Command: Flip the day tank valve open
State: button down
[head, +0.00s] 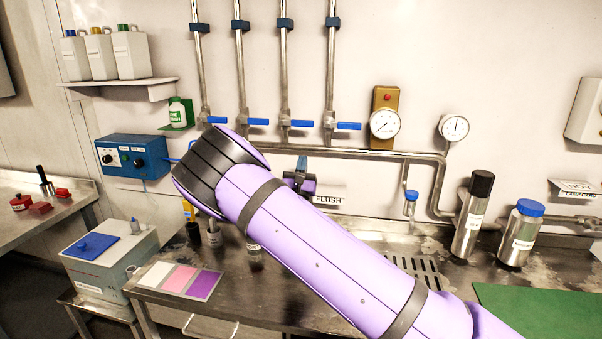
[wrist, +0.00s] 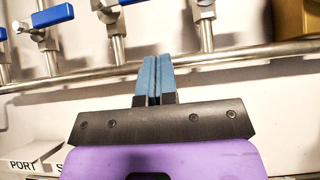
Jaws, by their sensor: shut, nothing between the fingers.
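Several valves with blue lever handles sit on upright pipes along the wall. In the head view all levers, such as the second from right (head: 301,123) and the rightmost (head: 348,126), lie level, pointing right. No readable label marks the day tank valve; a FLUSH label (head: 328,199) shows below the rightmost valves. My gripper (head: 302,163) is below the valve row, largely behind my arm. In the wrist view my gripper's blue fingers (wrist: 154,80) are together, empty, in front of the level pipe. Valve levers (wrist: 53,16) show above and left, apart from the fingers.
The level manifold pipe (head: 365,154) runs along the wall behind my gripper. Gauges (head: 384,123) are to the right. Bottles (head: 520,232) stand on the bench at right. A blue control box (head: 133,156) is at left.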

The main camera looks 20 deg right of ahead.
aim_at(296, 123)
jog(key=x, duration=0.5)
jog(key=shift+s+a+r, duration=0.1)
jog(key=shift+s+r, duration=0.05)
jog(key=shift+r, duration=1.7)
jog(key=shift+n, duration=0.3)
